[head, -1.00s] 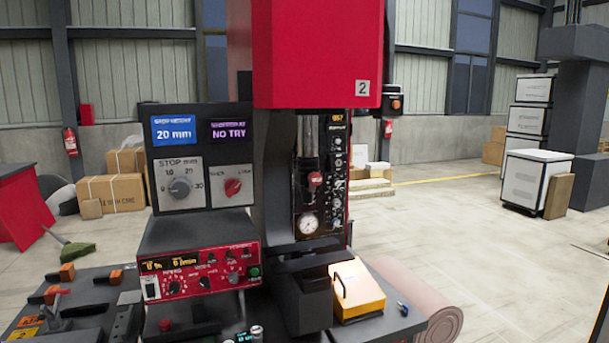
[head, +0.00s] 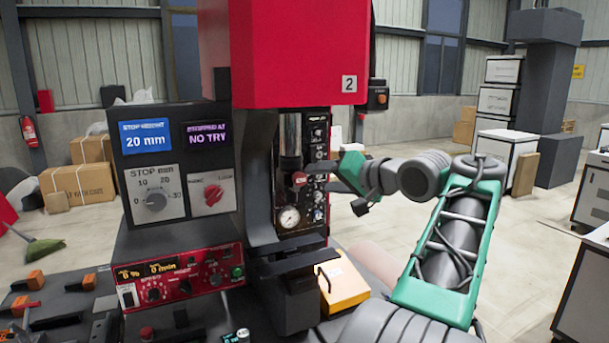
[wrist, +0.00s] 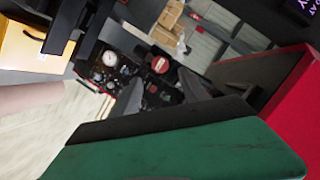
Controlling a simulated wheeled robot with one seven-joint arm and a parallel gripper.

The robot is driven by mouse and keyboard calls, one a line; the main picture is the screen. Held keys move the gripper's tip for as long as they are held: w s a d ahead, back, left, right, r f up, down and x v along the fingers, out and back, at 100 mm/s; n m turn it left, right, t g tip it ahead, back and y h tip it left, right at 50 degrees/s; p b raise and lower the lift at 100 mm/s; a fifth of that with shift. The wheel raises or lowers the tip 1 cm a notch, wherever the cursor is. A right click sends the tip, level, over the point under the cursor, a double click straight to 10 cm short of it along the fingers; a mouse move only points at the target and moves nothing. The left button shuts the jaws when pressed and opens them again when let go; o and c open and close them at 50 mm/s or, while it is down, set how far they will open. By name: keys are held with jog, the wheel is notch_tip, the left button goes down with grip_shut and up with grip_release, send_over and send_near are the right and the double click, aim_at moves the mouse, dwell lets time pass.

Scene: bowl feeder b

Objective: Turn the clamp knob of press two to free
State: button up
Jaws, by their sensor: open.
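Press two has a grey control box with a red knob (head: 213,194) beside the word LOCK; its pointer tilts up and to the right. Another red knob (head: 299,178) is on the press's dark side panel, above a gauge; it shows as a red disc (wrist: 160,65) in the wrist view. My gripper (head: 336,174) is in front of the side panel's right edge, its fingertips small and hard to make out there. In the wrist view the gripper (wrist: 160,80) is open, its dark fingers apart and empty, pointing toward that panel. Contact is not visible.
The red press head (head: 293,55) hangs above the panel. A yellow block (head: 343,283) sits below it, by dark clamp bars. The control box also carries a grey STOP dial (head: 153,200) and displays. Open floor lies to the right.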

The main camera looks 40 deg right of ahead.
aim_at(302, 179)
jog(key=x, duration=0.7)
jog(key=shift+w+a+f+p, duration=0.1)
jog(key=shift+w+p, duration=0.25)
jog(key=shift+w, duration=0.05)
grip_shut()
